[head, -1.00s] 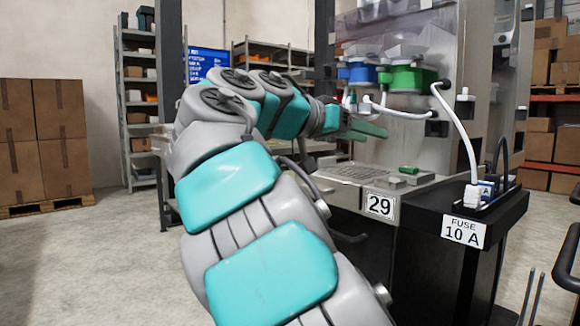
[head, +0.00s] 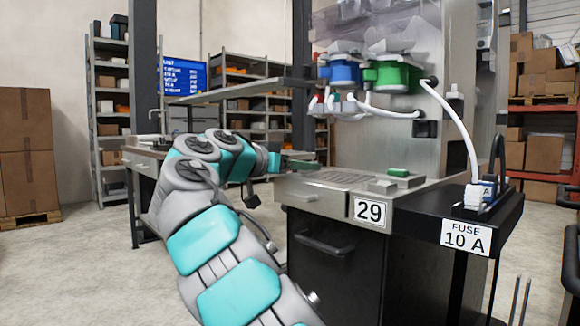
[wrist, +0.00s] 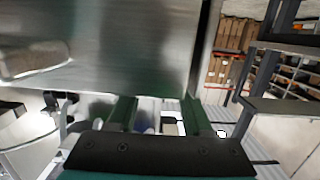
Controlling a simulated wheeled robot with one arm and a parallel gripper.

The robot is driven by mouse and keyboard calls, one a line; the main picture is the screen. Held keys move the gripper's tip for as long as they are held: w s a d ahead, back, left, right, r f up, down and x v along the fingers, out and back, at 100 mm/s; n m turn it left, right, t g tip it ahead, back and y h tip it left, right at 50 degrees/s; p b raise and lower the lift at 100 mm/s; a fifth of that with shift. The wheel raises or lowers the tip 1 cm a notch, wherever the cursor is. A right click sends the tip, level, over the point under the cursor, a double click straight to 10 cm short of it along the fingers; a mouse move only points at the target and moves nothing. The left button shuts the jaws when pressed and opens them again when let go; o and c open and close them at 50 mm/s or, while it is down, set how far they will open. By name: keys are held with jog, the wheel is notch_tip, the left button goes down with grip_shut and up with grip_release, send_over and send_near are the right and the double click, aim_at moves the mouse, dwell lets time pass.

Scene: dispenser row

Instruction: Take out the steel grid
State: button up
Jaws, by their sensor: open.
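The steel grid (head: 345,177) is a flat slotted plate set in the top of the steel counter marked 29, below the dispensers. My gripper (head: 303,164), with green fingers, is at the counter's left end, close to the grid's far left side. I cannot tell its exact height above the counter. In the wrist view my gripper (wrist: 158,114) has its two fingers apart, with nothing clearly held between them. Whether the grid shows in the wrist view is unclear.
Blue (head: 345,75) and green (head: 392,76) dispensers with white hoses hang above the counter. A small green block (head: 398,172) sits right of the grid. A black fuse shelf (head: 462,215) with a plugged cable juts out at right. Open floor lies at left.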

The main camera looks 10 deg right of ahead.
jog(key=shift+x, duration=1.3)
jog(key=shift+c, duration=0.2)
grip_shut()
jog(key=shift+r, duration=0.35)
jog(key=shift+r+p, duration=0.65)
jog(key=shift+p, duration=0.15)
jog(key=shift+d+r, duration=0.1)
